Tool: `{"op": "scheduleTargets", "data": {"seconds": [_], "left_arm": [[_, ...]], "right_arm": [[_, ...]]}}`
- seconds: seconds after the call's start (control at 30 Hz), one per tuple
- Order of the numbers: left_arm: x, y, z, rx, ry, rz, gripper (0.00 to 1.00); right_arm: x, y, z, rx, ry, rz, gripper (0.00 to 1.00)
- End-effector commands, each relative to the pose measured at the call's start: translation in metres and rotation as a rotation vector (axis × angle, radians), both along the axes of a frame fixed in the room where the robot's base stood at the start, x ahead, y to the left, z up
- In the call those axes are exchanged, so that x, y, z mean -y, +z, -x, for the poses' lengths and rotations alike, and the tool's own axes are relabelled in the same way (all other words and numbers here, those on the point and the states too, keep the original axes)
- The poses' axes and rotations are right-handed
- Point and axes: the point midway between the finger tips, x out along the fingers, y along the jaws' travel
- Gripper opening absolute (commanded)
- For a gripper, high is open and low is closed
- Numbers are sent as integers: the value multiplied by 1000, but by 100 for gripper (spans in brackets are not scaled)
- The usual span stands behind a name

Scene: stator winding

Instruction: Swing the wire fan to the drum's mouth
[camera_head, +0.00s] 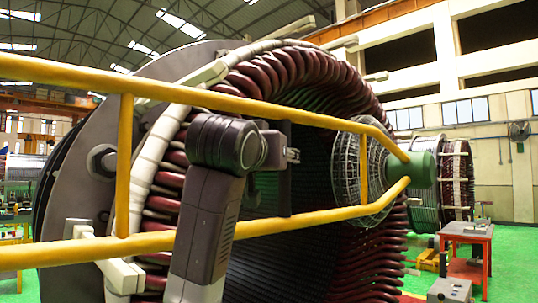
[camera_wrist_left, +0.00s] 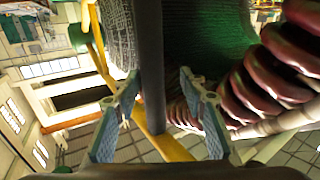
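The wire fan (camera_head: 345,165) is a round wire cage with a green motor body (camera_head: 423,168) at its right, in front of the drum's mouth in the head view. Its mesh (camera_wrist_left: 118,32) also shows at the top left of the left wrist view. The drum (camera_head: 330,85) is a large stator ringed with dark red coils. My left gripper (camera_head: 291,156) is raised in front of the drum's opening, left of the fan. In the left wrist view its fingers (camera_wrist_left: 158,78) are apart, on either side of a dark bar (camera_wrist_left: 150,45), with visible gaps. My right gripper is not in view.
Yellow rails (camera_head: 230,103) run from the left to the motor body, above and below my left wrist. Coils (camera_wrist_left: 285,75) stand close on the right in the left wrist view. A red table (camera_head: 467,231) stands at the right on open green floor.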

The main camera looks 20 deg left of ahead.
Motion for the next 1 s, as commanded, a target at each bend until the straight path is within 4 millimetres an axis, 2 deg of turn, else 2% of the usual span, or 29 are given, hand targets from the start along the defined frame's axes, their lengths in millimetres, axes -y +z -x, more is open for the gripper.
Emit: {"op": "scheduleTargets", "data": {"seconds": [0.2, 0.43, 0.6, 1.0], "left_arm": [[3, 3, 50, 9, 0, -1, 39], [6, 3, 88, 8, 2, -1, 39], [6, 3, 99, 6, 3, 0, 39], [6, 2, 100, 6, 3, 0, 39]], "right_arm": [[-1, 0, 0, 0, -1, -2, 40], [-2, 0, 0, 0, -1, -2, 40], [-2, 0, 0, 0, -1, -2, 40], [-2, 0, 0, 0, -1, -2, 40]]}}
